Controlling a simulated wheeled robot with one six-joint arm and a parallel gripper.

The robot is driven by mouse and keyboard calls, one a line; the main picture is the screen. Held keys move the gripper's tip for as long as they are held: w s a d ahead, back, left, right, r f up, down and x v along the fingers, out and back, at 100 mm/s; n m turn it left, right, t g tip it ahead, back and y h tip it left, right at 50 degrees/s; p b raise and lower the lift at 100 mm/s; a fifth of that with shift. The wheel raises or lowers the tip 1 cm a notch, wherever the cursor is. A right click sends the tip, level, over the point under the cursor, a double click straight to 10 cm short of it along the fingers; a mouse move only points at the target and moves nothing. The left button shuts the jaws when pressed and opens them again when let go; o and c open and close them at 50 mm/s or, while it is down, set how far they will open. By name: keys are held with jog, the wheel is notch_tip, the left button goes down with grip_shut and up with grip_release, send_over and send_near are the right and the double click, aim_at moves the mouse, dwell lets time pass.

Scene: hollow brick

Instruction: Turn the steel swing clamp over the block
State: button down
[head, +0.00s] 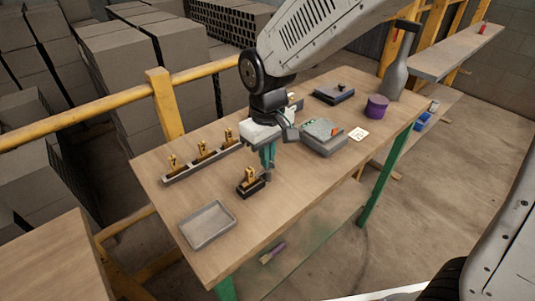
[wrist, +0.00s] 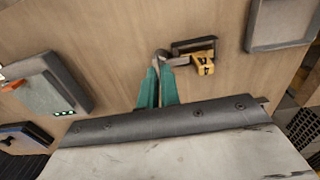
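The steel swing clamp (wrist: 177,61) reaches from the dark fixture (wrist: 192,44) towards my fingertips in the wrist view. Its rounded grey end lies between the tips. A yellow-brown block (wrist: 203,65) sits at the fixture's right side in that view. In the head view the block (head: 249,176) stands upright in the small dark fixture (head: 251,188) on the table. My gripper (head: 268,167), with teal fingers, points down just right of it. In the wrist view my gripper (wrist: 159,71) has its fingers close together and appears shut on the clamp's end. The exact contact is partly hidden.
A rail with several similar yellow pieces (head: 202,160) lies behind. A grey tray (head: 207,224) is at the front left. Bare tabletop (head: 300,180) lies right of the fixture.

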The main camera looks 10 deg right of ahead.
dwell(0.3)
jog(key=c, duration=1.6)
grip_release()
notch_tip(320, 180, up, 8)
jog(key=shift+f, duration=0.1)
